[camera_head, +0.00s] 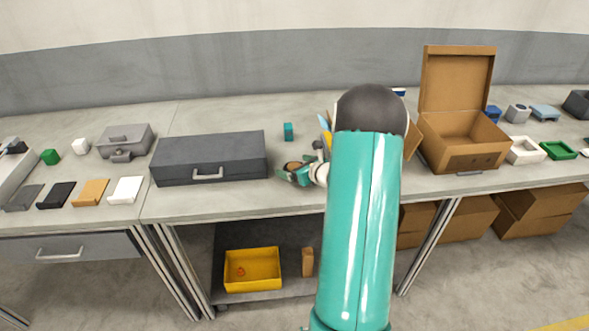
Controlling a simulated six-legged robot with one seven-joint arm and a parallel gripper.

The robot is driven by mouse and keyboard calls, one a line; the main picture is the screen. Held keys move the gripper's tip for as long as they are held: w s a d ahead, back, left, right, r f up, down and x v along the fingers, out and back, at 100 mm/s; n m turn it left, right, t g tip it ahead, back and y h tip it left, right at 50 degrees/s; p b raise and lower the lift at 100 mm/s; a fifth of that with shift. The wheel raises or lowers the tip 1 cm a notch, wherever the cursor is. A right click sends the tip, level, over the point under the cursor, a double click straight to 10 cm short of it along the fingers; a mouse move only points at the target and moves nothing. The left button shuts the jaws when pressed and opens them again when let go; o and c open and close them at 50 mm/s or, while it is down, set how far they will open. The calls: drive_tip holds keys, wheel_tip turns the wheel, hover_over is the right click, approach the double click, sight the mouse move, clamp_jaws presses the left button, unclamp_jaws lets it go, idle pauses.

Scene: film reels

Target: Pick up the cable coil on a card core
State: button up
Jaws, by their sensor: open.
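A small brown round thing (293,166), which looks like the cable coil on a card core, sits at the front of the middle table, just right of the dark grey case. My gripper (293,174) is open at this thing, with its teal fingers close around or beside it. I cannot tell whether they touch it. The gripper and its wrist hide part of the thing, and its details are too small to make out. My large teal arm covers the table to the right of the gripper.
The dark grey case (209,158) stands close left of my gripper. A small teal block (288,131) stands behind it. An open cardboard box (464,141) is to the right, beyond my arm. A yellow bin (252,284) sits on the lower shelf. Bare tabletop lies behind the gripper.

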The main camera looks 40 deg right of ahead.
drive_tip(key=shift+w+f, duration=0.2)
drive_tip(key=shift+w, duration=0.3)
drive_tip(key=shift+c, duration=0.4)
drive_tip(key=c, duration=1)
drive_tip(key=shift+c, duration=0.2)
drive_tip(key=shift+r, duration=0.2)
